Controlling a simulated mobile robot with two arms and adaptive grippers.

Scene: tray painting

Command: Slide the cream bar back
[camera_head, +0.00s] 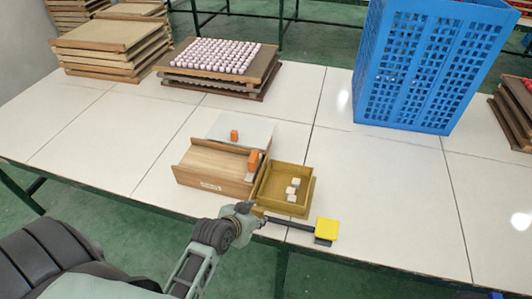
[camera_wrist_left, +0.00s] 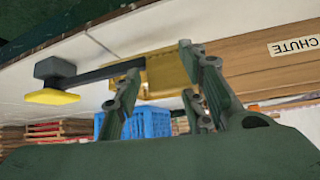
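No clear cream bar stands out. A small pale piece (camera_head: 249,178) lies by the upright orange block (camera_head: 253,160) at the right end of the wooden chute box (camera_head: 205,180); I cannot tell whether it is the bar. A mustard tray (camera_head: 262,201) with a few white cubes (camera_head: 292,190) sits beside the box. My left gripper (camera_head: 250,209) is at the tray's front left corner. In the left wrist view its fingers (camera_wrist_left: 160,75) are spread, with the tray beyond them. A dark rod (camera_head: 290,223) runs from near the gripper to a yellow pad (camera_head: 327,228). My right gripper is not in view.
A light board (camera_head: 240,128) with a small orange block (camera_head: 234,135) lies behind the box. A tall blue crate (camera_head: 415,75) stands back right. Stacked trays with pale pink pieces (camera_head: 220,55) stand behind.

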